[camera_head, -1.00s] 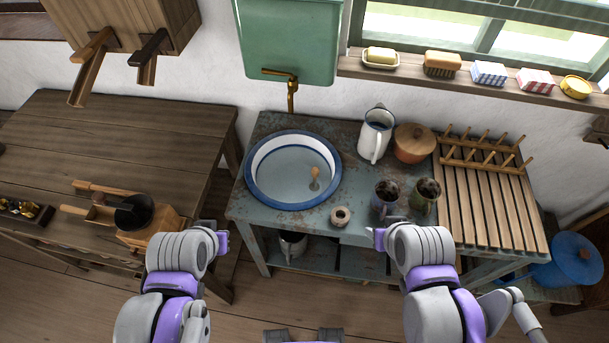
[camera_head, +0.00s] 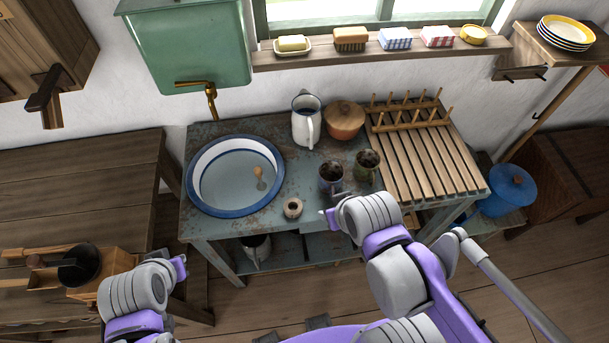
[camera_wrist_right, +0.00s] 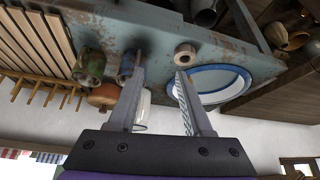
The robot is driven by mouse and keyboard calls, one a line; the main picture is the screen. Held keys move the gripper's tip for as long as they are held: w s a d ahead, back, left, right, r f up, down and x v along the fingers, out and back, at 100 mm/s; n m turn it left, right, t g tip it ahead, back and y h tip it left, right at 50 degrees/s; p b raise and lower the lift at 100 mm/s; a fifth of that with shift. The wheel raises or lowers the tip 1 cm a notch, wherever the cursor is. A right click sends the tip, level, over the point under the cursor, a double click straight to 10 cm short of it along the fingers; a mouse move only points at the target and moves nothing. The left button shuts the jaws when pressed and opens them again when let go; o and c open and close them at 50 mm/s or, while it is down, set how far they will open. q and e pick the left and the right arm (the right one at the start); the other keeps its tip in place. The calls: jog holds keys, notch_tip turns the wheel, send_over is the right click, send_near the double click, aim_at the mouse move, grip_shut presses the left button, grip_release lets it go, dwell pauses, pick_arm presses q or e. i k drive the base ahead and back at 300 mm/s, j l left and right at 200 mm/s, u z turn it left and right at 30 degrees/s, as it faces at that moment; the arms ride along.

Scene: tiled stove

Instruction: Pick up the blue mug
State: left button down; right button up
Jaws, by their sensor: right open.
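The blue mug (camera_head: 331,179) stands upright on the worn blue-grey washstand (camera_head: 222,226), next to a green mug (camera_head: 367,165). My right gripper (camera_head: 332,207) is just in front of the blue mug, at the washstand's front edge. In the right wrist view, which is upside down, its jaws (camera_wrist_right: 160,68) are open with nothing between them. There the blue mug (camera_wrist_right: 126,68) is partly hidden behind the left finger, and the green mug (camera_wrist_right: 90,66) is left of it. My left gripper (camera_head: 180,268) is low at the left, away from the mugs; its jaw opening is not clear.
A white pitcher (camera_head: 305,122) and an orange lidded pot (camera_head: 344,122) stand behind the mugs. A blue-rimmed basin (camera_head: 207,207) is left, with a small ring-shaped pot (camera_head: 293,208) near it. A slatted drying rack (camera_head: 425,165) is right. A wooden table (camera_head: 75,190) stands left.

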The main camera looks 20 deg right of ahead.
aim_at(331, 173)
jog(key=j+z, duration=0.55)
jog(key=z, duration=0.15)
jog(key=j+z, duration=0.3)
